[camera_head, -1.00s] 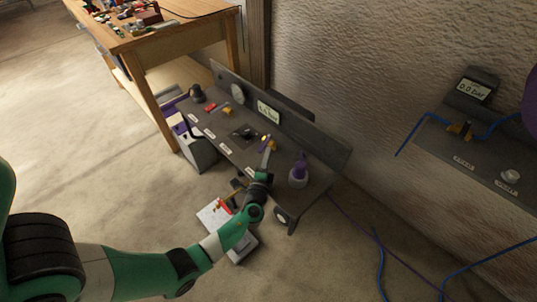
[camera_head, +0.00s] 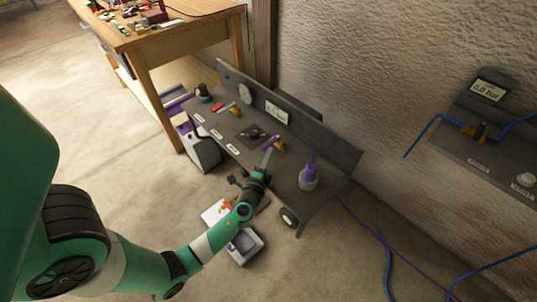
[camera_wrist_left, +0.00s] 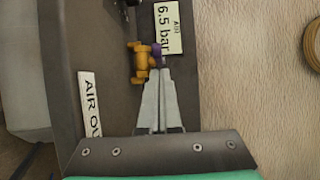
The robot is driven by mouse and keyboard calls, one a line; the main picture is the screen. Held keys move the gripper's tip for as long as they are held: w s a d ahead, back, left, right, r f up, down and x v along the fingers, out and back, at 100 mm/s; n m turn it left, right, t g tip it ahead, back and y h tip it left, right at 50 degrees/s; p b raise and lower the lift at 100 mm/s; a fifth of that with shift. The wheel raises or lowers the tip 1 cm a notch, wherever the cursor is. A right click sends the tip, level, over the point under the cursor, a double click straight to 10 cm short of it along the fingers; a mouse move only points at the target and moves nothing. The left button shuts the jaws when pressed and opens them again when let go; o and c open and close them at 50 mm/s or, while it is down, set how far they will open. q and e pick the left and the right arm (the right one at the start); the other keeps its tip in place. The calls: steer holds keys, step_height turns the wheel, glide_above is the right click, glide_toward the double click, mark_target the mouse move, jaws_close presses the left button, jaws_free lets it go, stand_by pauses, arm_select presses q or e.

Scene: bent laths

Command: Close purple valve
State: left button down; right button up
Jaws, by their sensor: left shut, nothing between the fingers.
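The purple valve is a small brass body (camera_wrist_left: 140,62) with a purple handle (camera_wrist_left: 156,53) in the left wrist view, beside the pressure display. In the head view the brass and purple valve (camera_head: 278,146) sits on the dark panel of the cart. My left gripper (camera_head: 270,150) reaches over the panel's front edge, with its fingertips close to the valve. In the left wrist view the left gripper (camera_wrist_left: 160,72) is shut and empty, its tips just beside the brass body and purple handle. I cannot tell whether they touch. My right gripper is not in view.
The pressure display (camera_wrist_left: 168,28) reads 6.5 bar. A purple-topped bottle (camera_head: 309,175) stands on the panel right of my gripper. A red-handled valve (camera_head: 224,107) lies farther left. A wooden workbench (camera_head: 185,45) stands behind, and a wall panel with a blue hose (camera_head: 440,117) is at right.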

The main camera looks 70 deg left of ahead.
arm_select(q)
steer(key=shift+w+d+f, duration=0.1)
steer(key=shift+w+d, duration=0.1)
steer(key=shift+d, duration=0.25)
steer(key=shift+w+d, duration=0.2)
steer(key=shift+d, duration=0.25)
steer(key=v, duration=0.5)
steer(key=shift+w+d+p, duration=0.2)
steer(key=shift+w+p, duration=0.15)
steer(key=shift+w, duration=0.05)
steer(key=s+d, duration=0.2)
steer(key=s, duration=0.1)
steer(key=s+d, duration=0.1)
steer(key=s, duration=0.1)
steer(key=shift+p, duration=0.3)
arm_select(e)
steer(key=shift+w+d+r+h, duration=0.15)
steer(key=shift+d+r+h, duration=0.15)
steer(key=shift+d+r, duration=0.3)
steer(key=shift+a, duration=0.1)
